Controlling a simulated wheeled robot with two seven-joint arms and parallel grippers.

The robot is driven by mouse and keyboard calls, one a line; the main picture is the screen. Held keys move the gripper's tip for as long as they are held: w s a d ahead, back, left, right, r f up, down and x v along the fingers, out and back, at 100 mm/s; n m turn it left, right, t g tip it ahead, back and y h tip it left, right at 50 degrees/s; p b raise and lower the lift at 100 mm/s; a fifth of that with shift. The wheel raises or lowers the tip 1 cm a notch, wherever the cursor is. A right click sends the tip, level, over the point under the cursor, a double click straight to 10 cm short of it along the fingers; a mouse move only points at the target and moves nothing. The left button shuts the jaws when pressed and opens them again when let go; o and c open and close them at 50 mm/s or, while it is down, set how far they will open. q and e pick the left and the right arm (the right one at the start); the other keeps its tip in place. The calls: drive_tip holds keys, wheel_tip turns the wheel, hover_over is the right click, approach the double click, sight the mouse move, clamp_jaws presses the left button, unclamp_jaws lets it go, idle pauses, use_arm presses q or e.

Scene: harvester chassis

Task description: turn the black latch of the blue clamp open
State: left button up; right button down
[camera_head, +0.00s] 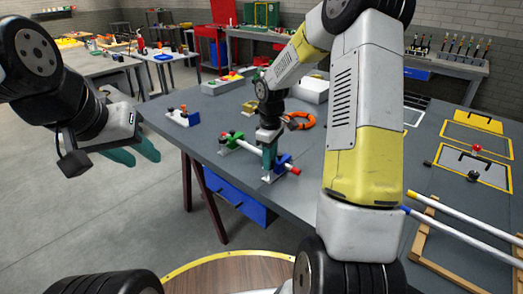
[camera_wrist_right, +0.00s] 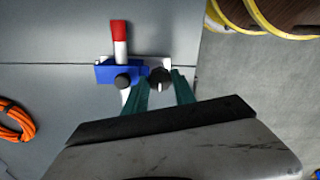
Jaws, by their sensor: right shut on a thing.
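The blue clamp (camera_head: 283,161) sits near the front edge of the grey table, on a white bar with a red end. In the right wrist view the clamp (camera_wrist_right: 104,72) shows from above, with a round black knob (camera_wrist_right: 123,82) on it. The black latch (camera_wrist_right: 160,75), with a pale mark, is beside the clamp's blue body. My right gripper (camera_head: 269,165) points down at the clamp; its teal fingers are on either side of the latch, shut on it. My left gripper (camera_head: 135,155) is empty off the table's left side, its fingers apart.
A green clamp (camera_head: 234,138) stands on the bar's other end. An orange ring (camera_head: 299,121) lies behind, and a small blue block fixture (camera_head: 184,117) is at the table's left edge. White rods (camera_head: 465,230) on a wooden rack lie at right.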

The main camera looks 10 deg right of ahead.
idle(0.5)
drive_tip(key=c, duration=1)
unclamp_jaws()
drive_tip(key=shift+c, duration=0.2)
drive_tip(key=shift+r, duration=3.95)
drive_tip(key=s+r+m+t, duration=0.3)
drive_tip(key=s+r+m, duration=0.2)
drive_tip(key=s+r, duration=0.7)
drive_tip(key=s+a+r+m+t+y, duration=0.2)
drive_tip(key=s+m, duration=0.3)
drive_tip(key=s, duration=0.7)
drive_tip(key=shift+r+t, duration=0.25)
drive_tip(key=shift+t, duration=0.35)
